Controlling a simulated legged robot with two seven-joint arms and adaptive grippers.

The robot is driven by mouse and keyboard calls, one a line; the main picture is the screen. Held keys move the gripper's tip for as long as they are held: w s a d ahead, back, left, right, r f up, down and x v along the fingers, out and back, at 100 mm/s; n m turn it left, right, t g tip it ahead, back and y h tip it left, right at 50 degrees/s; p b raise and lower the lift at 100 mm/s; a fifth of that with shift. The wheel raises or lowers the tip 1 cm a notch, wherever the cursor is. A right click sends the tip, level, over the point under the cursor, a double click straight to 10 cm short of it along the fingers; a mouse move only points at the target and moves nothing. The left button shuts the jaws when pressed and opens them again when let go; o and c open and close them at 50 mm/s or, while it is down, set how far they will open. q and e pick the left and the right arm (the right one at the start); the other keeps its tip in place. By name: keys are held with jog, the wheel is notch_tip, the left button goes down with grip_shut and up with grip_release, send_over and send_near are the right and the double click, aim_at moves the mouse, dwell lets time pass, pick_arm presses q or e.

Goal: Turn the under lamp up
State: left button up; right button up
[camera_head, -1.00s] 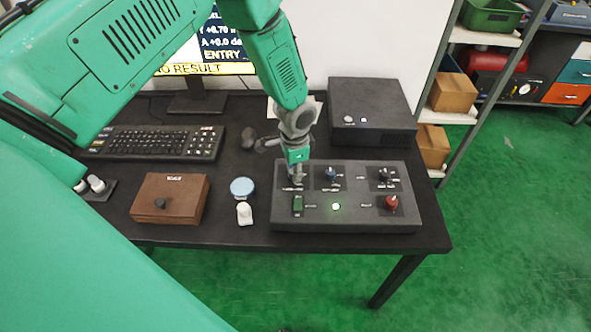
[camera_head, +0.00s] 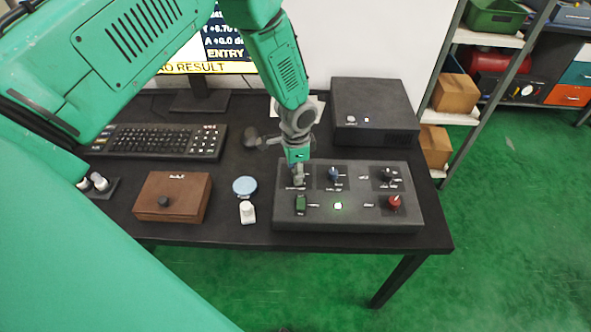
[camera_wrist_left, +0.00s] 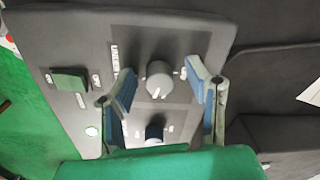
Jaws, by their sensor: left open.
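The control box (camera_head: 345,222) is a dark grey panel on the desk with several knobs and a switch. In the left wrist view a round grey knob (camera_wrist_left: 159,80) with a white pointer line sits beside a label that seems to begin "UNDER". My left gripper (camera_wrist_left: 163,92) is open, with one blue-padded finger on each side of this knob and visible gaps between. In the head view my left gripper (camera_head: 298,181) points down over the panel's back left corner and hides that knob. My right gripper is not in view.
The panel also has a blue knob (camera_head: 334,174), a black knob (camera_head: 388,174), a red knob (camera_head: 394,202), a green switch (camera_head: 300,203) and a lit green lamp (camera_head: 338,206). A brown box (camera_head: 180,188), a blue-topped round item (camera_head: 244,186) and a black case (camera_head: 373,105) stand nearby.

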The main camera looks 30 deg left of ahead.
pick_arm(q)
notch_tip(320, 180, up, 12)
jog(key=shift+s+d, duration=0.15)
dwell(0.3)
